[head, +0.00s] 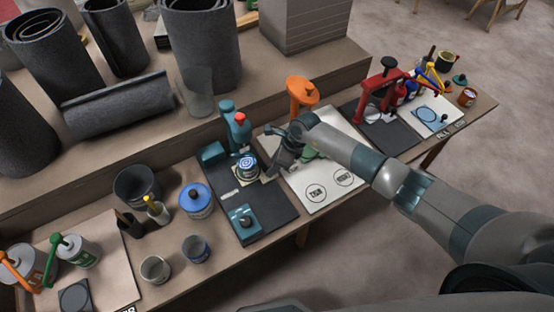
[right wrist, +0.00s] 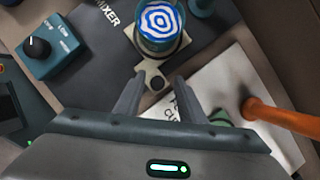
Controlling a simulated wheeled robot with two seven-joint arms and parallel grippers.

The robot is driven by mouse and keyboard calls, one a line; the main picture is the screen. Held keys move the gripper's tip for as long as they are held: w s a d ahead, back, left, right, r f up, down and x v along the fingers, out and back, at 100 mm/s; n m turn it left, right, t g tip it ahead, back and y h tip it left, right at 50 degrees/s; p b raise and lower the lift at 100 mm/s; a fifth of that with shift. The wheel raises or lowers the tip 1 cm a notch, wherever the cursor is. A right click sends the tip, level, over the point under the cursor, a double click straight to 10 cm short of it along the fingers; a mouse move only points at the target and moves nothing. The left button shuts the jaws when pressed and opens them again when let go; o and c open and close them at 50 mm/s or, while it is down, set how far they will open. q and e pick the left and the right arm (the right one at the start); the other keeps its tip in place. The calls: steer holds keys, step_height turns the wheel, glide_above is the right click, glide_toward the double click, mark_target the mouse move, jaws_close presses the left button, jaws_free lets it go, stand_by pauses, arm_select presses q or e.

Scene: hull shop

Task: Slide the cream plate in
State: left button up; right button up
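The cream plate (right wrist: 150,68) lies on the dark mixer mat (right wrist: 100,55), with a tin of blue and white swirled contents (right wrist: 158,20) standing on it. Its near end is a narrow tab with a dark hole. My right gripper (right wrist: 158,80) is open, with one finger on each side of this tab; small gaps seem to show, and I cannot tell whether either finger touches. In the head view, my right gripper (head: 284,155) is just right of the tin (head: 248,165), partly hidden by its own wrist. My left gripper is not in view.
A teal mixer (head: 235,130) with a red top stands behind the tin. A teal dial box (head: 245,222) is at the mat's front. An orange stand (head: 301,95) rises behind the white board (head: 325,172), on the right.

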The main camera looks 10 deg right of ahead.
steer(key=shift+r, duration=0.15)
steer(key=shift+s+d+r, duration=0.1)
steer(key=shift+d+r, duration=0.2)
steer(key=shift+r, duration=0.15)
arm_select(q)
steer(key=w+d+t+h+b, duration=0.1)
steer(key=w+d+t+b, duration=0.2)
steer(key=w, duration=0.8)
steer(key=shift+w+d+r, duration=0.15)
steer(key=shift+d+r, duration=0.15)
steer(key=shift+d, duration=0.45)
arm_select(e)
steer(key=v, duration=1.6)
steer(key=shift+a, duration=0.15)
steer(key=shift+a, duration=0.1)
